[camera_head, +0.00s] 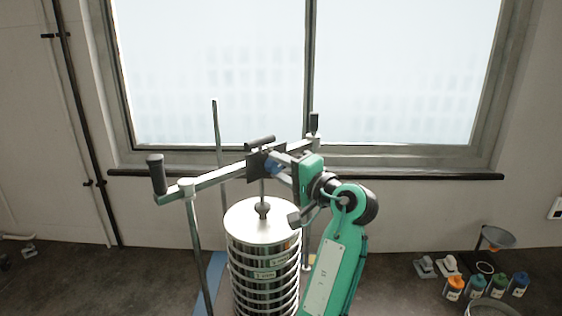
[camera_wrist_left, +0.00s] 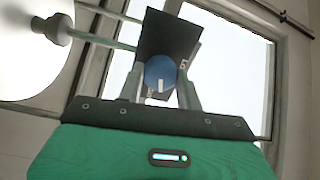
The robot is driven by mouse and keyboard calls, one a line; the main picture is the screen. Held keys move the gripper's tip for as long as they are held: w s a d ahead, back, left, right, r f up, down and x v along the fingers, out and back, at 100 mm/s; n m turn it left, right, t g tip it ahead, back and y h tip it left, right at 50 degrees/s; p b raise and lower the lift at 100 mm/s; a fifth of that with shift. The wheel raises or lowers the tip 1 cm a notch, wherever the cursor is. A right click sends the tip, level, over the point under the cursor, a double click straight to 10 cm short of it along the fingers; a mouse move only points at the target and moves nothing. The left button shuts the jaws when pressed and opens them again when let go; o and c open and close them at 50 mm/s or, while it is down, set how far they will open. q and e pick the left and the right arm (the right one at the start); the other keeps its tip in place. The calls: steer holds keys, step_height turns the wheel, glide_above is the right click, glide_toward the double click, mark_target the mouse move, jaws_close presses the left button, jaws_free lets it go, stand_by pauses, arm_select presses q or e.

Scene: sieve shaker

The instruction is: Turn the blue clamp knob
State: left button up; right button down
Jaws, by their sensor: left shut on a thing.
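The blue clamp knob (camera_wrist_left: 160,70) sits between the two fingers of my left gripper (camera_wrist_left: 163,88) in the left wrist view, in front of a dark plate (camera_wrist_left: 170,35). A white mark shows on the knob's face. In the head view my left gripper (camera_head: 280,169) reaches the middle of the shaker's crossbar and is shut on the blue knob (camera_head: 271,166), which is partly hidden by the fingers. The crossbar (camera_head: 222,177) lies over a stack of metal sieves (camera_head: 264,260) with a lid. My right gripper is not in view.
A rod (camera_head: 198,240) stands at the left of the stack, with a black-handled knob (camera_head: 156,175) on the bar's left end. Several bottles (camera_head: 475,286) and a funnel (camera_head: 496,238) stand at the right of the bench. A window fills the wall behind.

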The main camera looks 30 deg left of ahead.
arm_select(q)
steer(key=shift+m+p, duration=1.15)
steer(key=shift+m, duration=0.65)
steer(key=o, duration=1)
